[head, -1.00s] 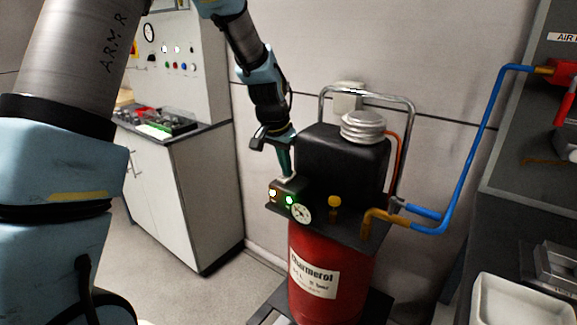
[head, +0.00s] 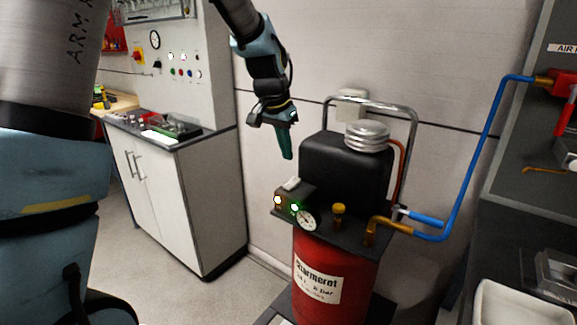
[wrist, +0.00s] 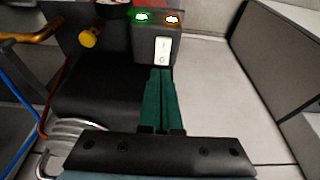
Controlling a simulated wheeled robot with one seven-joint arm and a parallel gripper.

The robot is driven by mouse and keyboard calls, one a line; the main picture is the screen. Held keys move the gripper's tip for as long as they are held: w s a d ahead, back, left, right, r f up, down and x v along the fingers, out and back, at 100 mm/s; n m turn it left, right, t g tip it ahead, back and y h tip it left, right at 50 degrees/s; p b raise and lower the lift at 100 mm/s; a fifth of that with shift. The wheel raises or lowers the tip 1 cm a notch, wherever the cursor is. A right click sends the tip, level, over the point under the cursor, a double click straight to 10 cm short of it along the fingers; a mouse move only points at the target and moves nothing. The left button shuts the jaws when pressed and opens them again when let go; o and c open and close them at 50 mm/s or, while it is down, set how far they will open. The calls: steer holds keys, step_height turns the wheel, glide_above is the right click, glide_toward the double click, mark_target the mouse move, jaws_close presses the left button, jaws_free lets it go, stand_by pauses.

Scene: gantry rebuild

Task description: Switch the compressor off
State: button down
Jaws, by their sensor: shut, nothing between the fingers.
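The compressor has a red tank (head: 333,283) with a white label, a black housing (head: 345,168) and a small control box (head: 303,192) on its left. On the box a green lamp (head: 295,208) and an orange lamp (head: 278,200) are lit; both show in the wrist view too. A white rocker switch (wrist: 162,50) is on the box top; it also shows in the head view (head: 291,184). I cannot tell which way it is tipped. My gripper (head: 287,157) has green fingers, shut and empty, pointing down above the switch, with a gap between.
A gauge (head: 306,219), a yellow knob (head: 339,209) and a brass elbow with blue hose (head: 487,130) are on the compressor's front and right. A chrome handle (head: 413,135) rises behind. A white cabinet (head: 190,200) stands left, with open floor between.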

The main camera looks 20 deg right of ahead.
mark_target(296, 180)
steer(key=v, duration=0.3)
steer(key=b+v, duration=0.1)
steer(key=v, duration=0.1)
steer(key=shift+s+a+r, duration=0.1)
steer(key=shift+a+r, duration=0.2)
steer(key=shift+f, duration=0.1)
steer(key=b, duration=0.3)
steer(key=d+b, duration=0.1)
steer(key=b, duration=0.3)
steer(key=shift+w+d+r, duration=0.15)
steer(key=shift+w+r, duration=0.1)
steer(key=shift+r, duration=0.05)
steer(key=p+x, duration=0.3)
steer(key=x, duration=1.1)
